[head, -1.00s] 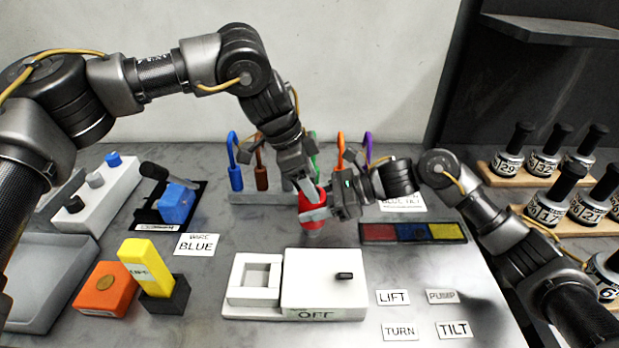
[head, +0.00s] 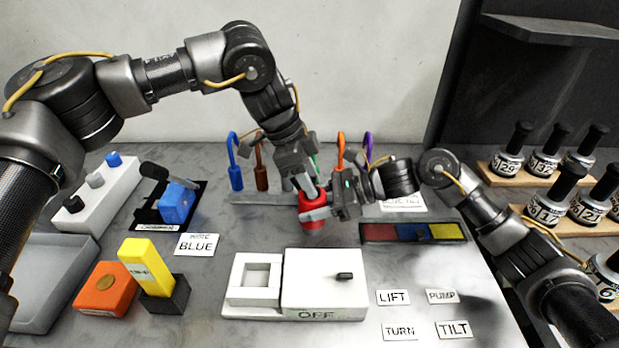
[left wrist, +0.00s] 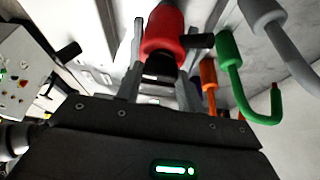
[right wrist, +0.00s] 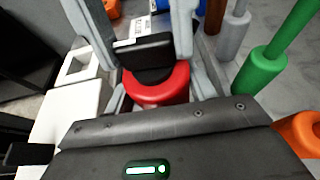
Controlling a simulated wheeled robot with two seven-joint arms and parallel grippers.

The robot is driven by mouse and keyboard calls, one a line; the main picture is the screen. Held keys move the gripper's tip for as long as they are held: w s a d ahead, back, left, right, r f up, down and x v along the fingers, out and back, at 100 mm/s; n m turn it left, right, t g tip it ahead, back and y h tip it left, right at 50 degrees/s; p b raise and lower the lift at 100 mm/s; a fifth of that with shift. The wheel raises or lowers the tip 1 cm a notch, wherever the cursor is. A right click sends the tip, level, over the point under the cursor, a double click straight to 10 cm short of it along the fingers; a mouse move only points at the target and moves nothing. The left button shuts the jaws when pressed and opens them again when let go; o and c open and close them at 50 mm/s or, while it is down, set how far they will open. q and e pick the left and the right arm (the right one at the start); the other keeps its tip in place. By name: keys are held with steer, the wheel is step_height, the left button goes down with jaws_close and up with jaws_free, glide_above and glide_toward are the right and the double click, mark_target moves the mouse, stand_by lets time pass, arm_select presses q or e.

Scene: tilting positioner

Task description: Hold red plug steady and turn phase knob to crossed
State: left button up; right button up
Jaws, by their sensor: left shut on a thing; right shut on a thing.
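The red plug (head: 312,221) is just behind the white box, below both of my grippers' wrists. My left gripper (head: 308,197) reaches down on it from above. In the left wrist view its fingers close around a dark part, apparently the phase knob (left wrist: 160,66), against the plug's red body (left wrist: 164,28). My right gripper (head: 325,213) comes from the right, one grey finger across the plug's side. In the right wrist view the red rim (right wrist: 158,88) lies between its fingers under the black part. The knob's marking and setting are hidden.
A white box (head: 320,262) marked OFF stands in front. A rack (head: 262,199) with coloured hooks is close behind. A tray (head: 400,232) with coloured patches lies right, below the right arm. The yellow block (head: 143,262) and blue switch (head: 178,203) are at left.

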arm_select(q)
steer(key=m+g, duration=0.1)
steer(key=m, duration=0.2)
steer(key=shift+w, duration=0.15)
steer(key=shift+d+m+g+y, duration=0.1)
steer(key=shift+m+g+y, duration=0.5)
steer(key=shift+m, duration=1.5)
steer(key=shift+w, duration=0.1)
steer(key=o, duration=1)
steer(key=shift+g, duration=0.3)
steer(key=v, duration=1.2)
arm_select(e)
steer(key=o, duration=1.2)
